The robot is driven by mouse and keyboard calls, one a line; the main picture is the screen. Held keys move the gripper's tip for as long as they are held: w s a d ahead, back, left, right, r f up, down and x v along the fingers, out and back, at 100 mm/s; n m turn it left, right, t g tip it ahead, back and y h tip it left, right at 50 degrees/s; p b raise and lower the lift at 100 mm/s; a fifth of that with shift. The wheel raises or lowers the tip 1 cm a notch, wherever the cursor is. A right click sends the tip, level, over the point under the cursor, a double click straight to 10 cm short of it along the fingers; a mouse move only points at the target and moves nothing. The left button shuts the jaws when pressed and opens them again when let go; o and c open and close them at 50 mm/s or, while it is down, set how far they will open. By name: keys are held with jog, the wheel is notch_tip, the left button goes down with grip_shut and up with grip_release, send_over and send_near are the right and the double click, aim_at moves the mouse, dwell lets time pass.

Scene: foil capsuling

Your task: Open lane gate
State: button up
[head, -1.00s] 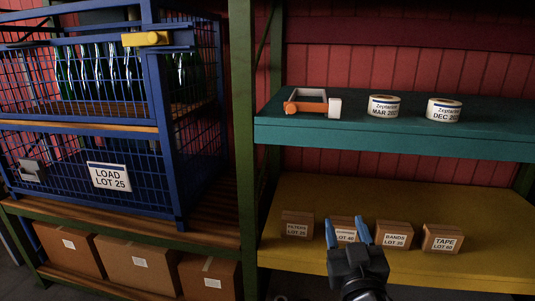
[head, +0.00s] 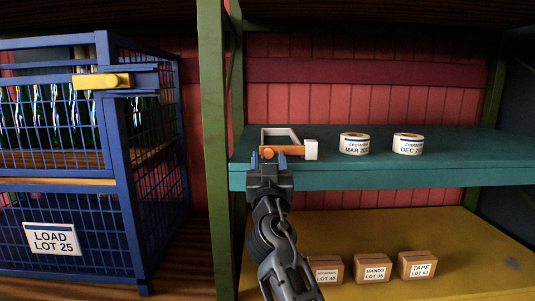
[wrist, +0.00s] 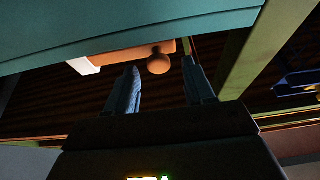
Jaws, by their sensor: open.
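A blue wire cage (head: 127,215) stands at the left, with a yellow latch-like handle (head: 103,81) on a blue bar near its top front corner. Its front looks closed. On the teal shelf (head: 440,170) lies an orange bar (head: 283,154) with a grey frame behind it and a white block at its right end. My gripper (head: 268,163) is open and empty, just in front of this bar near the shelf's front edge. In the wrist view, the bar's round orange knob (wrist: 158,64) appears between and beyond my two fingers (wrist: 160,88). I cannot tell whether they touch it.
Two white label rolls (head: 354,144) (head: 408,144) stand right of the orange bar. Several small cartons (head: 371,267) sit on the yellow shelf (head: 470,255) below. A green post (head: 213,150) stands between cage and shelves. Green bottles (head: 60,112) show inside the cage.

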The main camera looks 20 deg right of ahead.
jog(key=shift+x, duration=0.95)
grip_shut()
